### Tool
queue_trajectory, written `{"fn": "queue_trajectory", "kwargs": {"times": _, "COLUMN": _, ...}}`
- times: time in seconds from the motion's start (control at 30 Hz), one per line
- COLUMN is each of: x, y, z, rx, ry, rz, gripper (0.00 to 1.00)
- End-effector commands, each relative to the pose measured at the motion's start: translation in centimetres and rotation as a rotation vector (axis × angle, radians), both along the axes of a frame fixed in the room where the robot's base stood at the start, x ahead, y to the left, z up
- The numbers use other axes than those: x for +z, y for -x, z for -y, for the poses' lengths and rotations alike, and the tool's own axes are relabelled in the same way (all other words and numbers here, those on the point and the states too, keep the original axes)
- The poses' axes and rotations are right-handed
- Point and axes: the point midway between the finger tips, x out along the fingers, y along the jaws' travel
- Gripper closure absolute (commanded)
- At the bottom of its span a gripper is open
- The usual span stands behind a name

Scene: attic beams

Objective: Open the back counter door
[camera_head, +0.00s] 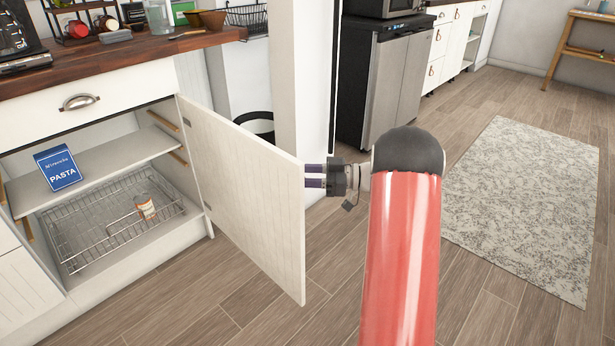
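The white counter door (247,190) stands swung out from the cabinet on its right-hand hinges, with its inner face towards me. Behind it the cabinet shows a shelf (108,158) and a wire basket (75,254). My gripper (308,176) is at the door's free edge, near its upper part. Its dark fingers reach the edge, and their tips seem to be hidden behind the door. I cannot tell whether they touch or grip it. Whether this is the back counter door the frame does not show.
A blue pasta box (58,168) stands on the shelf, and a small can (145,207) is in the basket. A drawer with a metal handle (79,101) is above. A dark bin (258,126) is behind the door. Wood floor (330,285) and a rug (535,205) lie clear to the right.

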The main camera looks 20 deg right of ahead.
Motion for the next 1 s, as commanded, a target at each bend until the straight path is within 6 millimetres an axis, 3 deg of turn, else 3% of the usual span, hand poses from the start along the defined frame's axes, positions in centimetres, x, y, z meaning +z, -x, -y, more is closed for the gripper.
{"fn": "queue_trajectory", "kwargs": {"times": 1.0, "x": 0.12, "y": 0.31, "z": 0.55, "rx": -0.001, "ry": -0.005, "rz": 0.001, "gripper": 0.58}}
